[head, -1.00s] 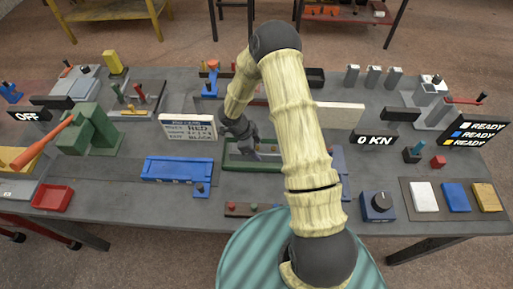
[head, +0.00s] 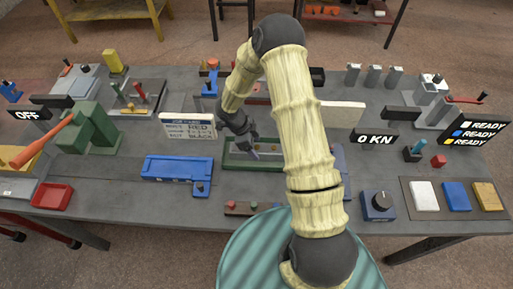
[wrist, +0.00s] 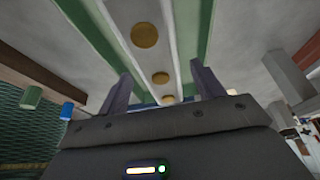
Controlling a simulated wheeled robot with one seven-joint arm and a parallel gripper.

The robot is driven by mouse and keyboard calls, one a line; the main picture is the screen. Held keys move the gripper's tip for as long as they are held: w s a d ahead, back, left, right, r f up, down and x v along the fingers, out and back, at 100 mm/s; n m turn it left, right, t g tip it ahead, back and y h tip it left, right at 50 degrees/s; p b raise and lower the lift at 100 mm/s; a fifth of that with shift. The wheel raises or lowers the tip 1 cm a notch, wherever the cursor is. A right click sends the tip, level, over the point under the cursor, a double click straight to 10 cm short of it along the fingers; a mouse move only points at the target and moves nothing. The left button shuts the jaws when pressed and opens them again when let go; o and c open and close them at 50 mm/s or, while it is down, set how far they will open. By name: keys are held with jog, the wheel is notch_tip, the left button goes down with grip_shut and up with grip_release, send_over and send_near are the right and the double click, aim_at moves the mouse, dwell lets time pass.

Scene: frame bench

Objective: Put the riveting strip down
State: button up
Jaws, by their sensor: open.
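The riveting strip looks to be the pale strip with round brass discs (wrist: 151,55) in the wrist view. It lies lengthwise between the green walls of a long holder (wrist: 205,28). In the head view the green holder (head: 252,167) sits mid-bench, and my arm hides its right part. My gripper (head: 252,152) is over the holder's left part. In the wrist view my gripper (wrist: 160,72) is open, one finger on each side of the strip's line, with nothing seen held. I cannot tell how far the fingertips are from the strip.
A blue fixture (head: 178,168) stands left of the holder, with a white text card (head: 188,127) behind it. A low brown block with coloured buttons (head: 252,208) lies in front. A black-knobbed blue box (head: 378,205) is at right.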

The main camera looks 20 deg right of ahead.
jog(key=b+v, duration=0.1)
jog(key=v, duration=0.8)
jog(key=shift+r, duration=0.4)
jog(key=shift+a, duration=0.1)
jog(key=w+d+r+n+t+y, duration=0.1)
jog(key=w+d+r+n+t, duration=0.1)
jog(key=w+r+n+t, duration=0.6)
jog(key=s+a+r+n+t+y, duration=0.1)
jog(key=s+a+r+n+y, duration=0.15)
jog(key=s+r+n, duration=0.25)
jog(key=s+d+n+g, duration=0.2)
jog(key=s+n, duration=0.2)
jog(key=s, duration=0.5)
jog(key=s+d+n+g, duration=0.3)
jog(key=s+n, duration=0.1)
jog(key=s, duration=0.5)
jog(key=shift+s+n+y, duration=0.3)
jog(key=shift+s+y, duration=0.1)
jog(key=shift+y, duration=0.05)
